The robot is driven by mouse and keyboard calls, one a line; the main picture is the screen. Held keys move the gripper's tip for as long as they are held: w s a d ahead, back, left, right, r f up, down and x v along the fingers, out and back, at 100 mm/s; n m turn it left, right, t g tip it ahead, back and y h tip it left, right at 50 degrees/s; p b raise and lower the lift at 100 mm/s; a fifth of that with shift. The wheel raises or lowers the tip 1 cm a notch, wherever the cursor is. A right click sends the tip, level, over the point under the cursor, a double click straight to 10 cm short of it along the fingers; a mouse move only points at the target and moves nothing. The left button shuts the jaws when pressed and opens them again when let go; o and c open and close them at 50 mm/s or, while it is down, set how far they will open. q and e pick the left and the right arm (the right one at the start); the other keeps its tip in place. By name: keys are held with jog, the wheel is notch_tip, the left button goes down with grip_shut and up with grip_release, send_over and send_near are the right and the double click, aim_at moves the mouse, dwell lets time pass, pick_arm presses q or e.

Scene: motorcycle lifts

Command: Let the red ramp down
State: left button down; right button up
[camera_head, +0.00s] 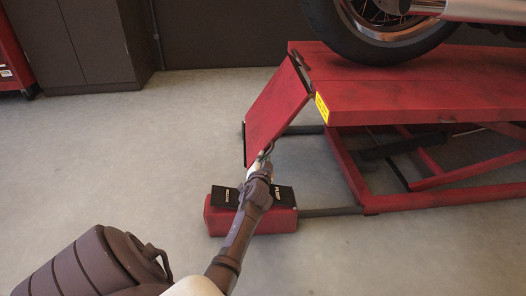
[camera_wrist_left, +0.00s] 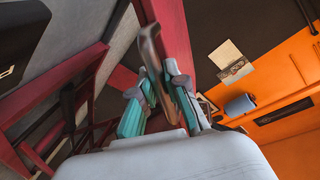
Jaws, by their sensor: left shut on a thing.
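The red ramp (camera_head: 277,115) is hinged at the left end of the red lift table (camera_head: 420,90). It slopes down to the left, and its free edge is above the floor. My left gripper (camera_head: 265,157) is at the ramp's near lower corner, shut on its edge. My right gripper is not in view.
A red pedal box (camera_head: 222,222) with black pedals sits on the floor just below my left gripper. A motorcycle wheel (camera_head: 375,30) stands on the lift table. A dark cabinet (camera_head: 75,45) is at the back left. The floor left of the ramp is clear.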

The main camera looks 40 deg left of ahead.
pick_arm(q)
jog(key=shift+a+r, duration=0.15)
jog(key=c, duration=1.2)
grip_release()
jog(key=shift+s, duration=0.1)
jog(key=shift+r, duration=0.15)
notch_tip(320, 180, up, 10)
jog(key=shift+a+f, duration=0.15)
jog(key=shift+f, duration=0.05)
jog(key=shift+r, duration=0.1)
